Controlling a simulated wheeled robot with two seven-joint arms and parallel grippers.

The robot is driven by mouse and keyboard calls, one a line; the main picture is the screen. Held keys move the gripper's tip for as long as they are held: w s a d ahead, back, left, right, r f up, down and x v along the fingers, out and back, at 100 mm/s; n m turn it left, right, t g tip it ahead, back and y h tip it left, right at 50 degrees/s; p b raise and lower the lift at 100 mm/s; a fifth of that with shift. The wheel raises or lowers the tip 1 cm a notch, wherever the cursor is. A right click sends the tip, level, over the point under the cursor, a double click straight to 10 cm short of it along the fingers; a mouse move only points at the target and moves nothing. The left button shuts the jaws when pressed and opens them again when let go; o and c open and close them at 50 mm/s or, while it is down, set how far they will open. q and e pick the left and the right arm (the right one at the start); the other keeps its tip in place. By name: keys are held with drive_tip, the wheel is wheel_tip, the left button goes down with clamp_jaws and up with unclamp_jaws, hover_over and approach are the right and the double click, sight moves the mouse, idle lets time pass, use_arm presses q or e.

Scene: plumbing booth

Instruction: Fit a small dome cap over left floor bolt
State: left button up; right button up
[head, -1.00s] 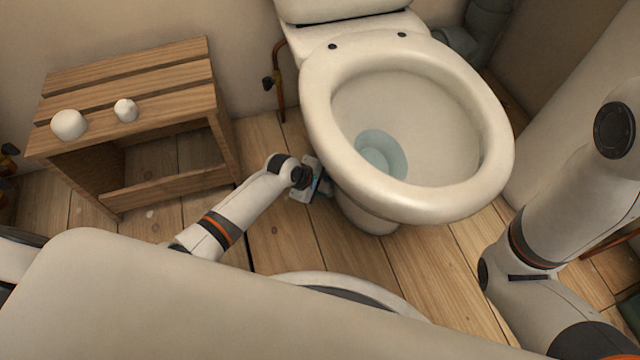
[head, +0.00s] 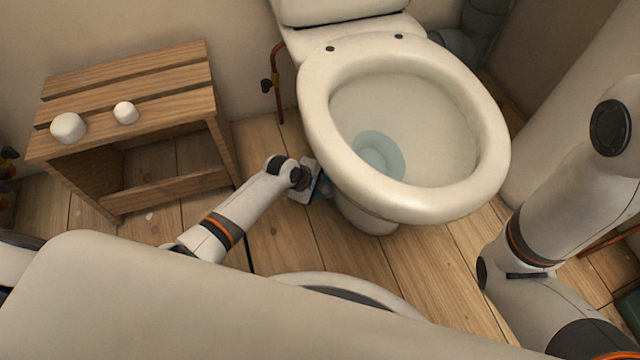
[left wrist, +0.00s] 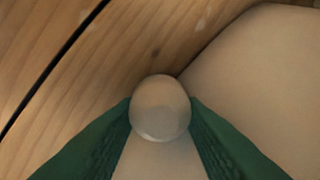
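A small, pale dome cap (left wrist: 160,108) shows in the left wrist view between the green fingertips of my left gripper (left wrist: 160,116). Both fingers press against its sides. In the head view my left gripper (head: 318,190) is low beside the left side of the toilet's foot (head: 365,212), partly under the bowl (head: 405,135). In the left wrist view the cap is next to the pale toilet base (left wrist: 260,75), above the plank floor (left wrist: 90,75). The left floor bolt is not visible. Whether the cap touches the floor or base cannot be told. My right gripper is out of view.
A slatted wooden stool (head: 130,75) stands at the left with a larger white cap (head: 68,127) and a smaller one (head: 126,113) on top. A copper pipe with a valve (head: 276,85) runs up the wall behind my left gripper.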

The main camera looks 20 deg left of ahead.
use_arm(q)
drive_tip(key=o, duration=0.4)
drive_tip(key=shift+d+f, duration=0.1)
drive_tip(key=shift+d, duration=0.2)
drive_tip(key=shift+w, duration=0.1)
